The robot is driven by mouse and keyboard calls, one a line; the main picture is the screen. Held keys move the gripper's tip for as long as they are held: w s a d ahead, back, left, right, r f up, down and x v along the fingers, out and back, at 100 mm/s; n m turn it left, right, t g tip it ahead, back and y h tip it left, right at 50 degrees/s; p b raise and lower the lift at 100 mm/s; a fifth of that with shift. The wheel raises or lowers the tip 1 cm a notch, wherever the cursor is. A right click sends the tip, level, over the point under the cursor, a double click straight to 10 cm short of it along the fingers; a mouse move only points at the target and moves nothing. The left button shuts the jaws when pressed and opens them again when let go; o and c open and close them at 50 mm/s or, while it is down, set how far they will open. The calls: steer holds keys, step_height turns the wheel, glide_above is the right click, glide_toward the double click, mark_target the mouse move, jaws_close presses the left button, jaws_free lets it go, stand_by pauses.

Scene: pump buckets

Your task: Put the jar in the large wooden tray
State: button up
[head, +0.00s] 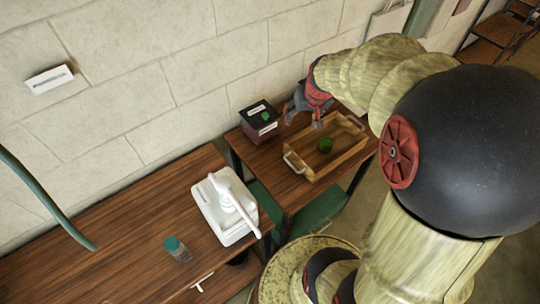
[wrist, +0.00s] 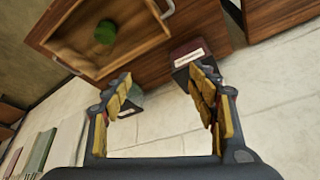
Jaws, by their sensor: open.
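The tray (wrist: 60,61) and the green object (wrist: 105,32) also show in the wrist view. My gripper (head: 308,115) is over the back of the right table, between the tray and a dark box. In the wrist view my gripper (wrist: 162,100) is open; a greyish-teal shape near its left finger is unclear.
A gap separates the tables. A stone wall (head: 170,60) runs behind.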

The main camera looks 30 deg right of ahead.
steer(key=s+a+r+n+y, duration=0.1)
steer(key=s+a+r+n, duration=0.15)
steer(key=a+r, duration=0.4)
steer(key=s+a+r+n, duration=0.1)
steer(key=s+a+r, duration=0.25)
steer(key=a, duration=0.55)
steer(key=s+a+r+n+t, duration=0.1)
steer(key=s+a+r, duration=0.1)
steer(key=s+a, duration=0.5)
steer(key=s, duration=0.2)
steer(key=shift+s+y, duration=0.3)
steer(key=shift+d+r+n, duration=0.1)
steer(key=shift+d+n, duration=0.05)
steer(key=shift+n, duration=0.1)
